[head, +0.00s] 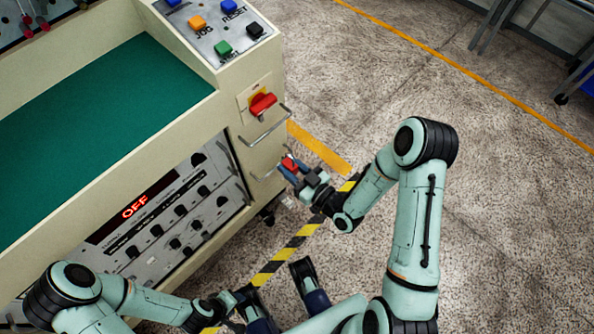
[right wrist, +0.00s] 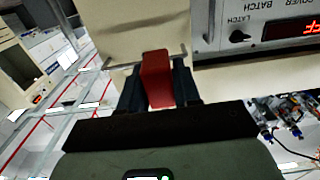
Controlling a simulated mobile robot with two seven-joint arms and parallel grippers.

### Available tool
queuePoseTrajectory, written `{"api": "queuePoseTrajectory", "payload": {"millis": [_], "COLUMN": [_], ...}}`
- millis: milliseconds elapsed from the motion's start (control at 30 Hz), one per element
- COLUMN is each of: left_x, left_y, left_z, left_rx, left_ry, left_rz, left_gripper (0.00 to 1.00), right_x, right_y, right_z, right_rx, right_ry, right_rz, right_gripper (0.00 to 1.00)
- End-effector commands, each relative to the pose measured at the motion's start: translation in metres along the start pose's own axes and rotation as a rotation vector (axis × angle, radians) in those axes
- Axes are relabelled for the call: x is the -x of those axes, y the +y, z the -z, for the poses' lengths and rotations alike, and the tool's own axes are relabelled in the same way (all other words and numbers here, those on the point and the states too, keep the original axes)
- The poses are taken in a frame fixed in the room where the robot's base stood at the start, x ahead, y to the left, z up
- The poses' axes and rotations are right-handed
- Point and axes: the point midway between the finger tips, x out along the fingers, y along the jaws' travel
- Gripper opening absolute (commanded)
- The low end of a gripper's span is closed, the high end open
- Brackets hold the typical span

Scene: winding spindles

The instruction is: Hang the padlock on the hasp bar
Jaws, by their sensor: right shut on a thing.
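The red padlock (head: 289,163) is held between the fingers of my right gripper (head: 287,172), beside the right-hand corner of the cream machine. In the right wrist view the padlock's red body (right wrist: 158,78) sits between the dark fingers of the gripper (right wrist: 158,88). Its shackle cannot be made out. A thin metal bar (head: 266,132) sticks out from the machine's end face, below a red rotary switch. Another thin bar shows lower down, close to the padlock. In the right wrist view a bar (right wrist: 118,65) runs just beyond the padlock; contact cannot be judged. My left gripper (head: 225,303) is low in the head view, its fingers unclear.
The red switch (head: 262,104) stands out above the bars. The machine's front panel (head: 165,215) has knobs and a lit OFF display. A green surface (head: 95,100) lies on top. Open floor (head: 380,90) extends to the right, with yellow and striped tape.

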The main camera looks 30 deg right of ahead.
Motion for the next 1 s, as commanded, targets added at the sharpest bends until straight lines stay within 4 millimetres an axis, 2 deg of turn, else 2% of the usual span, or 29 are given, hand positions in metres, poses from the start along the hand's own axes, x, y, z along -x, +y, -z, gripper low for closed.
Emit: {"api": "queuePoseTrajectory", "payload": {"millis": [1000], "left_x": [0.001], "left_y": [0.0], "left_z": [-0.002], "left_rx": [0.0], "left_ry": [-0.006], "left_rz": [0.0], "left_gripper": [0.43], "right_x": [-0.082], "right_y": [0.0], "right_z": [0.001], "right_rx": [0.0], "right_ry": [0.003], "right_rz": [0.0], "right_gripper": [0.05]}}
